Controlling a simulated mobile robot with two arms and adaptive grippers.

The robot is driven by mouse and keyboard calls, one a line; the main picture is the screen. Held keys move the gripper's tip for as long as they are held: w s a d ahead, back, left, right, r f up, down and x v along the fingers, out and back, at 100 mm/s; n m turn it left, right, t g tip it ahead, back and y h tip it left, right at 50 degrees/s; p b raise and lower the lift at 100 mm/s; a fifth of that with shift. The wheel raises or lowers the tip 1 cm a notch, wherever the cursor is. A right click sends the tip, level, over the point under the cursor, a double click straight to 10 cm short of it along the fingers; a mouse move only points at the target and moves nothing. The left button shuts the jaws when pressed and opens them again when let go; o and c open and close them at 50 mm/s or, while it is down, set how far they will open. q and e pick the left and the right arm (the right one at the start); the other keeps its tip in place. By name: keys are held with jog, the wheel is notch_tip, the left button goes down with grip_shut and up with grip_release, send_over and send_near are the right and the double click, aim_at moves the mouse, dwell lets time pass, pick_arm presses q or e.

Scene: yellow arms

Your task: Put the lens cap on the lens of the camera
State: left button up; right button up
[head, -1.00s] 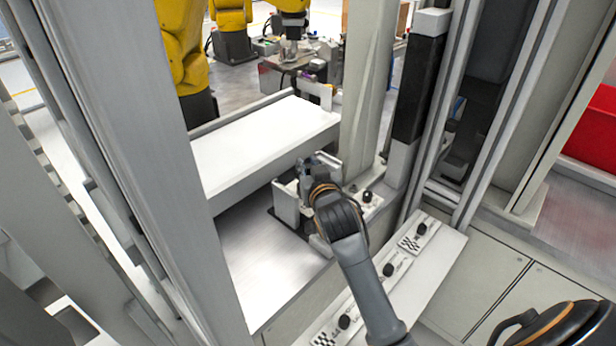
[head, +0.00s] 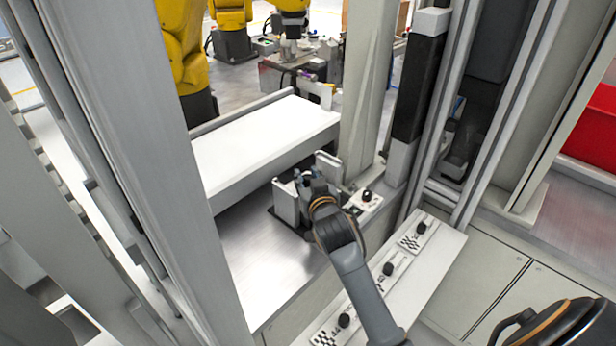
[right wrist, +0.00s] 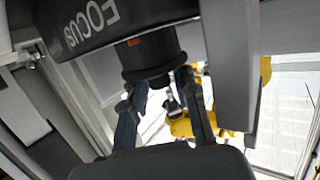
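In the right wrist view, the camera (right wrist: 95,22) shows as a dark body with upside-down FOCUS lettering, and its black lens barrel (right wrist: 160,48) points down the picture. A dark, wider round end (right wrist: 152,72) sits at the barrel's tip. It appears to be the lens cap, but cap and lens are hard to tell apart. My right gripper (right wrist: 163,80) has a fingertip against each side of this round end. In the head view my right gripper (head: 308,183) is at the white fixture and hides what it holds.
A long white box (head: 265,145) lies behind the fixture (head: 285,203). A post (head: 368,100) stands close behind it at the right. Black knobs sit on a pale panel (head: 425,270) in front. The metal surface (head: 265,265) left of the gripper is clear.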

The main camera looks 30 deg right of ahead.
jog(key=shift+r, duration=0.1)
jog(key=b+v, duration=0.1)
jog(key=v, duration=1.1)
jog(key=shift+r, duration=0.15)
